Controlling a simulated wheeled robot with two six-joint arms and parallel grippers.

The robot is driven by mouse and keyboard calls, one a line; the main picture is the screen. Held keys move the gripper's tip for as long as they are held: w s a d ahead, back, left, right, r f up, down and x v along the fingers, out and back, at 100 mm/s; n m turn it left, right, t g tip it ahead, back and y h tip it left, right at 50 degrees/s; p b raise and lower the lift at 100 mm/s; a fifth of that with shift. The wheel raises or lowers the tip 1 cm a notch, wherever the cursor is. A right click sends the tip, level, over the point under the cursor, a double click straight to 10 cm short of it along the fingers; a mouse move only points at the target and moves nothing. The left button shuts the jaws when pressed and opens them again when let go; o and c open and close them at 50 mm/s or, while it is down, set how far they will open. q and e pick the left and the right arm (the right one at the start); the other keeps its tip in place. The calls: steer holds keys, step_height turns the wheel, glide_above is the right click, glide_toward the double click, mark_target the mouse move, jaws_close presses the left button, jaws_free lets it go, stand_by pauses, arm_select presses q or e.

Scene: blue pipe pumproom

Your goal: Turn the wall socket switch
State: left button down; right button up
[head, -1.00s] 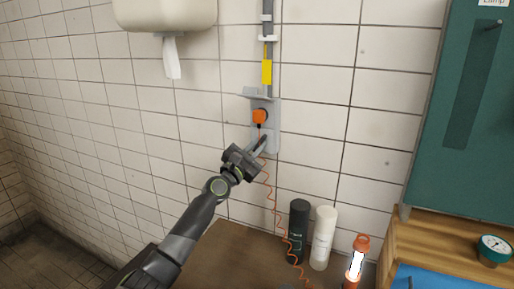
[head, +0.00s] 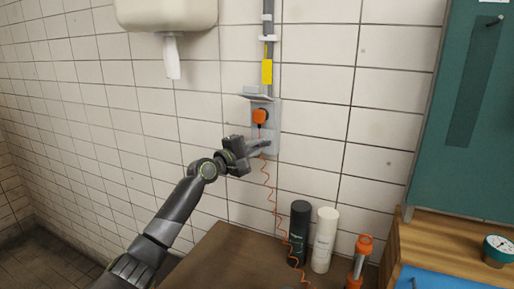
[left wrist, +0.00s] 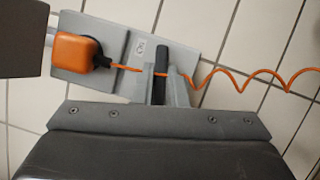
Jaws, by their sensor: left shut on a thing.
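The grey wall socket (head: 272,108) is fixed to the white tiles, with an orange plug (head: 260,116) in its upper part. My left gripper (head: 266,144) is at the lower part of the socket, its fingers pointing sideways. In the left wrist view the dark switch knob (left wrist: 161,66) shows between my grey fingertips, and the gripper is shut on it. The plug (left wrist: 76,51) and socket plate (left wrist: 118,45) show beside it there. In the head view the fingers hide most of the switch. My right gripper is out of view.
An orange coiled cord (head: 274,195) hangs from the plug past my fingers to the brown table (head: 225,255). A black bottle (head: 299,235), a white bottle (head: 323,240) and an unlit orange lamp (head: 362,250) stand there. A towel dispenser (head: 165,14) hangs above left.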

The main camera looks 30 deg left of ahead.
arm_select(q)
steer(key=shift+m+g, duration=0.5)
steer(key=shift+m, duration=0.6)
steer(key=shift+f+p, duration=0.1)
steer(key=shift+p, duration=0.2)
steer(key=c, duration=1.5)
jaws_free()
steer(key=shift+o, duration=0.2)
steer(key=shift+s, duration=0.1)
steer(key=b+v, duration=0.4)
steer(key=v, duration=1.3)
steer(key=shift+s+r, duration=0.15)
steer(key=shift+r, duration=0.05)
steer(key=shift+d, duration=0.1)
